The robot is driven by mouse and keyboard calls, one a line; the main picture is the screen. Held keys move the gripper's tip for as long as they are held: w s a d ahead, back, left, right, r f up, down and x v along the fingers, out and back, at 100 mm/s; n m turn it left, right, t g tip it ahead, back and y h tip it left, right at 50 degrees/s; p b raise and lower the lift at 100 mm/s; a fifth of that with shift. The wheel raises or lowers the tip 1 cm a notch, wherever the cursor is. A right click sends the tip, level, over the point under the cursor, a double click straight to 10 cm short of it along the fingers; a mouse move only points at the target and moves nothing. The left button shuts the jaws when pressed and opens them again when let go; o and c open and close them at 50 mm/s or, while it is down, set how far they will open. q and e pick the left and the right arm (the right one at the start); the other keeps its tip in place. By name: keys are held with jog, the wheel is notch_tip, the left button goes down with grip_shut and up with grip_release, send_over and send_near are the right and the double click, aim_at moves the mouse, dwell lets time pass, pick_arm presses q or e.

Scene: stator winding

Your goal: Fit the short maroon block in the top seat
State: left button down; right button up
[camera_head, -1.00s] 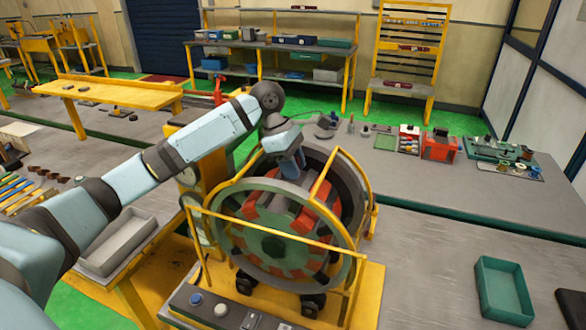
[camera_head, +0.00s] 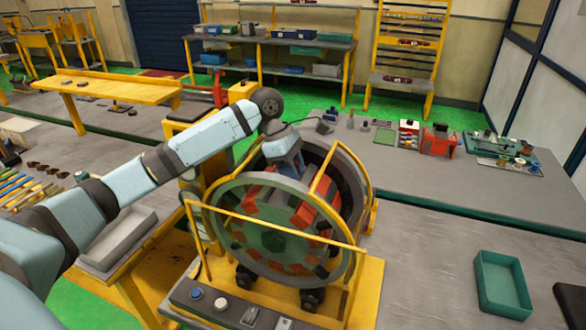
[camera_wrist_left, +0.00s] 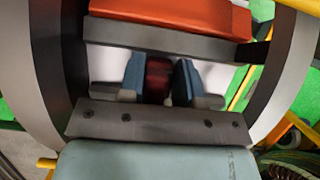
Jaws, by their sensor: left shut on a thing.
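My left gripper (camera_head: 288,172) reaches down into the top of the round stator (camera_head: 215,195), between its front and rear rings. In the left wrist view its two blue-grey fingers (camera_wrist_left: 159,84) are shut on a short maroon block (camera_wrist_left: 158,78). The block lies between two grey bars, and its lower end and any contact with the top seat are hidden. An orange-red block (camera_wrist_left: 170,14) sits beside it in the wrist view. In the head view the block is hidden by the gripper and the ring. My right gripper is not in view.
Yellow guard rails (camera_head: 270,229) stand around the stator, close to my left arm. A control panel (camera_head: 222,308) is at its front. A grey tray (camera_head: 118,243) lies to the left and a green tray (camera_head: 503,284) to the right. The grey bench surface between is mostly clear.

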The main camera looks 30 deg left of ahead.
pick_arm(q)
jog(key=shift+f, duration=0.25)
dwell(0.3)
jog(key=c, duration=0.7)
grip_release()
jog(key=shift+c, duration=0.2)
jog(key=b+v, duration=0.2)
jog(key=v, duration=1.1)
jog(key=shift+a+r, duration=0.15)
jog(key=shift+r, duration=0.2)
